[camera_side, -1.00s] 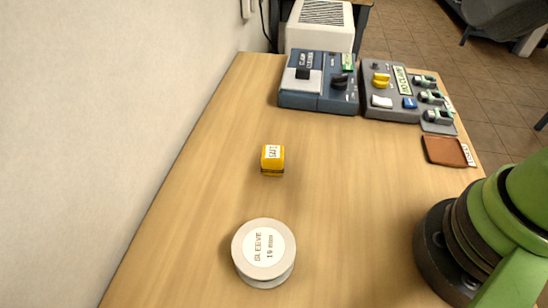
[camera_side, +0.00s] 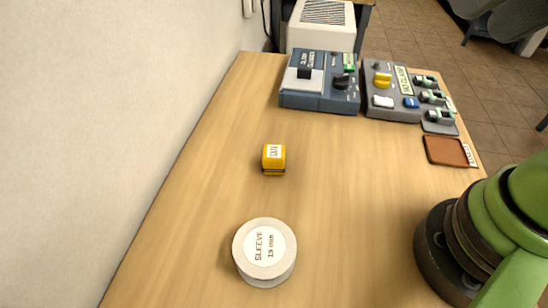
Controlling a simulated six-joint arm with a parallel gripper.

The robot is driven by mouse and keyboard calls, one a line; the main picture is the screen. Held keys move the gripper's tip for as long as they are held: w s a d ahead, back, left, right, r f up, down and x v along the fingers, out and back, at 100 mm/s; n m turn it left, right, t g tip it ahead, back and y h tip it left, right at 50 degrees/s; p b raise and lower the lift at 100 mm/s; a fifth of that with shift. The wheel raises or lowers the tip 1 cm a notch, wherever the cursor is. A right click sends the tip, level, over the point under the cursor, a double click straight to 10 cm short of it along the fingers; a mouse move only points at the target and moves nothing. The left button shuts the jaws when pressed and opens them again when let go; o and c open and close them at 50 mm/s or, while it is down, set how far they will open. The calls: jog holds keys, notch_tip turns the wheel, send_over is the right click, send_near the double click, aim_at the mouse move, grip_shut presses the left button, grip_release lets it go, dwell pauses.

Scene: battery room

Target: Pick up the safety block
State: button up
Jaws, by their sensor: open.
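The safety block, a small yellow block with a white label and a dark band near its base (camera_side: 273,168), sits on the wooden table left of centre. Its label print is too small to read surely. Nothing touches it. My gripper is outside the view. Only the green lower part of my arm and its dark base show at the right edge, well apart from the block.
A white round spool labelled "SLEEVE 19 mm" (camera_side: 264,252) lies in front of the block. A blue control box (camera_side: 313,98), a grey switch panel (camera_side: 392,109) and a brown pad (camera_side: 445,151) are at the back. A wall bounds the left; the table's middle (camera_side: 345,190) is clear.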

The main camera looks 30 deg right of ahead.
jog(key=w+a+m+g, duration=0.1)
jog(key=w+a+g, duration=0.1)
jog(key=w, duration=0.4)
jog(key=m+g+h, duration=0.2)
jog(key=g+h, duration=0.1)
jog(key=g, duration=0.1)
send_over(274, 152)
notch_tip(274, 152, down, 24)
jog(key=shift+s+a+r, duration=0.1)
jog(key=shift+r, duration=0.15)
jog(key=shift+w+f, duration=0.2)
jog(key=shift+f, duration=2.75)
jog(key=c, duration=1)
